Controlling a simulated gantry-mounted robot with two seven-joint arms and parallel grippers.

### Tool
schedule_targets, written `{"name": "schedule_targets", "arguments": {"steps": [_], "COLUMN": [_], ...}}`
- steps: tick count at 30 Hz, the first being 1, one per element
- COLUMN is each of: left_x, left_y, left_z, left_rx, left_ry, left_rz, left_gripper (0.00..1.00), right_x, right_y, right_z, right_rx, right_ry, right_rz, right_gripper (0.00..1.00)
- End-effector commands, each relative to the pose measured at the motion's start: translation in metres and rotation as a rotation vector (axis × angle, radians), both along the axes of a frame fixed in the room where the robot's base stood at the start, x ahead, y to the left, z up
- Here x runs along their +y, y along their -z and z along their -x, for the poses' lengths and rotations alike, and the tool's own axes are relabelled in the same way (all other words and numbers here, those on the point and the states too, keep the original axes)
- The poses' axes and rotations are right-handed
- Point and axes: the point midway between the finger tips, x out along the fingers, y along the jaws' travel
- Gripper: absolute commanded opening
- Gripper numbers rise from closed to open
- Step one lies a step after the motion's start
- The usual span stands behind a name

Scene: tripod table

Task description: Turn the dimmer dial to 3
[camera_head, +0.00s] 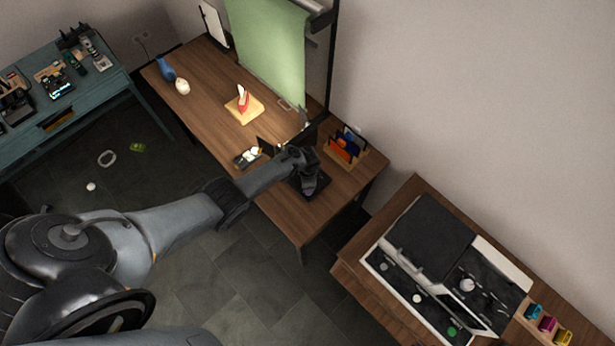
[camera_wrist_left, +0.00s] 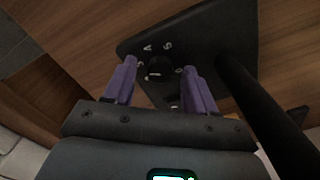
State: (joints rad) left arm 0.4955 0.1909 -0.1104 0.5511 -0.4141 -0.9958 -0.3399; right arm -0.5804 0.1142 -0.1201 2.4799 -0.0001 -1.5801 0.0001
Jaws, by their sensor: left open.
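The dimmer dial (camera_wrist_left: 155,70) is a small round black knob on a flat dark panel (camera_wrist_left: 205,28) in the left wrist view. Pale marks are printed around it, too small and tilted to read surely; I cannot tell which one it points to. My left gripper (camera_wrist_left: 158,67) is open, its two purple fingers on either side of the dial; I cannot tell whether they touch it. In the head view my left gripper (camera_head: 309,182) is over the near right end of the wooden table (camera_head: 208,93), and hides the dial there.
A black post (camera_wrist_left: 262,105) rises close to the right finger. On the table stand a wooden organizer (camera_head: 344,150) just right of the gripper, a small dark tray (camera_head: 246,158) to its left, and a red item on a wooden block (camera_head: 243,110). A stove-like unit (camera_head: 445,265) stands lower right.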

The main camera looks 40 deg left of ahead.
Motion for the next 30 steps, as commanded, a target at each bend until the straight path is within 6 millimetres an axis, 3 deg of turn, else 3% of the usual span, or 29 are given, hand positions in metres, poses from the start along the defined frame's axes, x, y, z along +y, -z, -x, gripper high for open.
{"name": "schedule_targets", "arguments": {"steps": [10,18,30], "left_x": [0.000,0.000,0.001], "left_y": [-0.055,-0.092,-0.104], "left_z": [0.000,0.000,0.000], "left_rx": [-0.003,-0.002,0.001], "left_ry": [0.001,-0.001,0.000], "left_rz": [0.000,0.001,-0.001], "left_gripper": [0.56,0.56,0.56], "right_x": [-0.001,-0.002,-0.002], "right_y": [-0.033,-0.045,-0.047], "right_z": [0.000,0.000,0.000], "right_rx": [0.000,-0.001,0.000], "right_ry": [-0.002,-0.007,-0.005], "right_rz": [0.003,0.011,0.008], "right_gripper": [0.00,0.00,0.00]}}
